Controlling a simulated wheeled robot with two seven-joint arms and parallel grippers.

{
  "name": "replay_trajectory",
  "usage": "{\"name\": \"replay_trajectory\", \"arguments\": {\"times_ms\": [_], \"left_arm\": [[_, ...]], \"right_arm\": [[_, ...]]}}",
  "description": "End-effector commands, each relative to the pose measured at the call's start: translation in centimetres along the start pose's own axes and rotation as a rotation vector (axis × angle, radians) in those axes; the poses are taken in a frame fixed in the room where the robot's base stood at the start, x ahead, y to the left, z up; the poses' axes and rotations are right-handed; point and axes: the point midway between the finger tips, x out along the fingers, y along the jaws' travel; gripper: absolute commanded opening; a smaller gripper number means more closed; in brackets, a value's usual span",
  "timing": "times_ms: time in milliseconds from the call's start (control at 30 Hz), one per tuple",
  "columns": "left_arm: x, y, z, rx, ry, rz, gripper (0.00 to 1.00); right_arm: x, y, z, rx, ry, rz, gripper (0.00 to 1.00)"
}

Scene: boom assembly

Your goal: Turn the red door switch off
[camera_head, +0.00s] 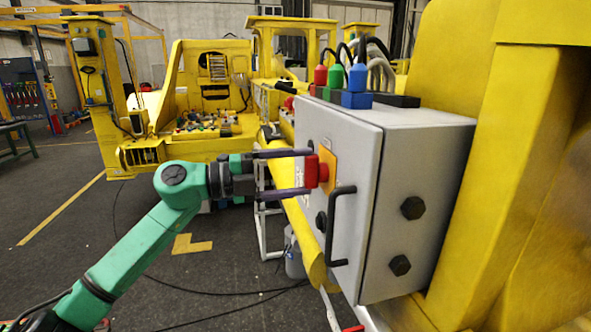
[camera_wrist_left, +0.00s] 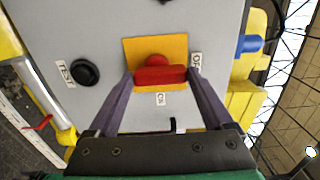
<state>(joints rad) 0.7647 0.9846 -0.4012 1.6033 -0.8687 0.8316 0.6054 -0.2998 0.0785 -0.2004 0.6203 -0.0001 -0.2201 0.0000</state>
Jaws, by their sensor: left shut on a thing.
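The red door switch (camera_head: 322,171) sits on a yellow plate (camera_head: 328,158) on the door of a grey electrical box (camera_head: 345,135). In the left wrist view the red switch (camera_wrist_left: 160,75) lies crosswise on its yellow plate (camera_wrist_left: 137,50), with an "OFF" label (camera_wrist_left: 195,65) to its right and an "ON" label (camera_wrist_left: 160,99) below it. My left gripper (camera_head: 308,172) has its two fingers on either side of the red handle, shut on it; the fingers also show in the left wrist view (camera_wrist_left: 160,84). My right gripper is not in view.
A black door handle (camera_head: 334,225) stands out from the box door below the switch. A black knob (camera_wrist_left: 85,72) beside a "TEST" label is left of the switch in the wrist view. Red, green and blue connectors (camera_head: 356,78) top the box. Yellow machine parts surround it.

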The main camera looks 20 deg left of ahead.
Motion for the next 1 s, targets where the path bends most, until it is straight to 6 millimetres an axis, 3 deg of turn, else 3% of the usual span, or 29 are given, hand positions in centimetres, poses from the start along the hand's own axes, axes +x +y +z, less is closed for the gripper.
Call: {"name": "replay_trajectory", "arguments": {"times_ms": [400, 433, 467, 767, 867, 1000], "left_arm": [[0.0, -0.2, 0.0, -0.01, -0.001, -0.005, 0.29], [0.0, -0.2, 0.0, -0.01, -0.001, -0.006, 0.93], [0.0, -0.2, 0.0, -0.01, -0.001, -0.005, 1.0], [-0.4, 0.1, 0.1, -0.009, -0.001, -0.002, 1.0], [-1.5, 0.5, 0.2, -0.007, -0.005, -0.001, 1.0], [-4.7, 1.0, 0.2, -0.006, -0.006, 0.001, 1.0]], "right_arm": [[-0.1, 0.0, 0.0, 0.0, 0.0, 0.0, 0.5], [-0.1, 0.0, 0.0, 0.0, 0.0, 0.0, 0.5], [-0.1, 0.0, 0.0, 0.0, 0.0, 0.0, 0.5], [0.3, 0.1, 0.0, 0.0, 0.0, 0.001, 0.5], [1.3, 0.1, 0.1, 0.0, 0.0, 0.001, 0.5], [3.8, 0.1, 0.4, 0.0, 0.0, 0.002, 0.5]]}}
